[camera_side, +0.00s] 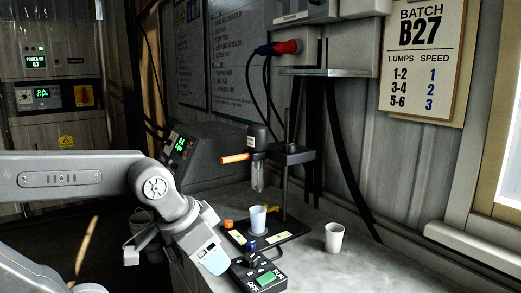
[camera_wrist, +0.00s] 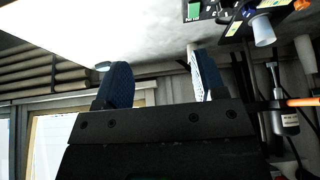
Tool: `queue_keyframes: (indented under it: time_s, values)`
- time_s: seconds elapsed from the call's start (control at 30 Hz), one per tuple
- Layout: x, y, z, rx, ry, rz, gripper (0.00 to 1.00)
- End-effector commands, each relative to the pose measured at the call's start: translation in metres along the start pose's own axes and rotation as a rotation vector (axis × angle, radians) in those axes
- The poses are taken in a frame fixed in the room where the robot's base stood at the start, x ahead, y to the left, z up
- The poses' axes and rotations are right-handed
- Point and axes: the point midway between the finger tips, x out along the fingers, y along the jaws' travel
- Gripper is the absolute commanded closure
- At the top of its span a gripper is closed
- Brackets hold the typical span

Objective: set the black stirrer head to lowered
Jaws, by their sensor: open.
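The black stirrer head (camera_side: 257,138) is held on a dark upright stand (camera_side: 286,165) in the side view. An orange handle (camera_side: 235,158) sticks out from it to the left. A clear stirring part (camera_side: 258,178) hangs below, its lower end above the pale blue cup (camera_side: 258,219) with a gap between. In the wrist view the head (camera_wrist: 286,120) and orange handle (camera_wrist: 302,102) are at the right edge. My gripper (camera_side: 214,262) is at the lower left of the stand, apart from the head. In the wrist view its blue fingers (camera_wrist: 162,78) are spread with nothing held.
A control box with a green button (camera_side: 257,275) lies close to my gripper. The black base plate (camera_side: 290,228) carries the cup, an orange cap (camera_side: 228,224) and yellow labels. A white cup (camera_side: 334,237) stands to its right. A console (camera_side: 184,148) is behind; cables hang behind the stand.

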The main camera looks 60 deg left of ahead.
Motion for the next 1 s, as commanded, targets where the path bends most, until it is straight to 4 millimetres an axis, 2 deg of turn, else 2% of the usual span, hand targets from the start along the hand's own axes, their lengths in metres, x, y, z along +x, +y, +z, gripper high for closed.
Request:
queue_keyframes:
  time_s: [0.03,0.17,0.27,0.4,0.5,0.6,0.7,0.8,0.9,1.0]
  values:
    - [-0.005,-0.007,-0.017,-0.006,-0.002,-0.012,0.41]
    - [-0.024,-0.037,-0.072,-0.002,-0.016,-0.046,0.53]
    - [-0.037,-0.070,-0.116,0.006,-0.031,-0.072,0.54]
    - [-0.053,-0.124,-0.167,0.019,-0.050,-0.102,0.54]
    - [-0.063,-0.169,-0.196,0.030,-0.064,-0.123,0.54]
    - [-0.071,-0.214,-0.215,0.044,-0.075,-0.139,0.54]
    - [-0.077,-0.252,-0.226,0.058,-0.086,-0.152,0.54]
    - [-0.082,-0.278,-0.230,0.070,-0.092,-0.160,0.54]
    - [-0.085,-0.292,-0.232,0.079,-0.095,-0.164,0.54]
    - [-0.083,-0.297,-0.232,0.082,-0.096,-0.165,0.54]
